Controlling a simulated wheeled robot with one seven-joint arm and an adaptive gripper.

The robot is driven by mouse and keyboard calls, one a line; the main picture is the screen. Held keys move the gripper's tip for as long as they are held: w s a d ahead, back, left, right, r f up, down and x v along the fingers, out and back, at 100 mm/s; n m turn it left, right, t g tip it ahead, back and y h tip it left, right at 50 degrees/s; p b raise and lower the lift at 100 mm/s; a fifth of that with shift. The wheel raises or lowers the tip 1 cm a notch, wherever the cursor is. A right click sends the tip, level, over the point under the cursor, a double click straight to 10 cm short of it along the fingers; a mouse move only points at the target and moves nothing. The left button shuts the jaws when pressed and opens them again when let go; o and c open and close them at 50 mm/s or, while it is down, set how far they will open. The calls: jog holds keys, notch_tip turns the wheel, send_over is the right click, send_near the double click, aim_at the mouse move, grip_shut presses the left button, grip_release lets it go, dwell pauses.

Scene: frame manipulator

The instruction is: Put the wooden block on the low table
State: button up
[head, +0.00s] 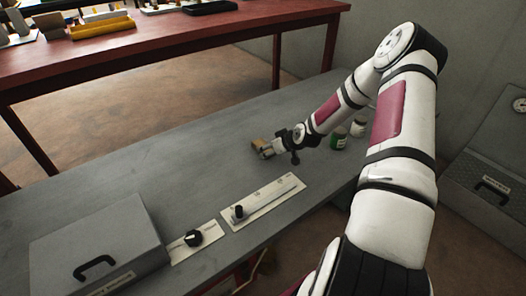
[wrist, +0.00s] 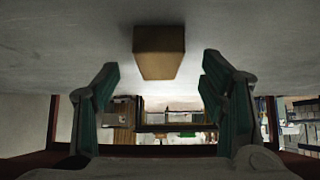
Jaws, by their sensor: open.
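In the wrist view, which looks upside down, the block (wrist: 159,52) shows centred between the two dark green fingers of my gripper (wrist: 161,66). The fingers are spread wide, with visible room on both sides of the block. Whether the fingertips reach alongside it is hard to tell. The grey table stands lower than the red table (head: 190,50).
A grey box with a black handle (head: 100,245), a knob panel (head: 194,240) and a slider panel (head: 265,200) lie along the grey table's front. A green can (head: 339,138) and a pale jar (head: 358,128) stand right of my gripper. The red table holds various items.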

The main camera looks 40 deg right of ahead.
aim_at(268, 150)
jog(key=shift+b+x, duration=0.4)
jog(key=shift+x, duration=1.1)
jog(key=shift+d, duration=0.1)
jog(key=shift+c, duration=0.6)
jog(key=c, duration=1.3)
jog(key=shift+r, duration=0.15)
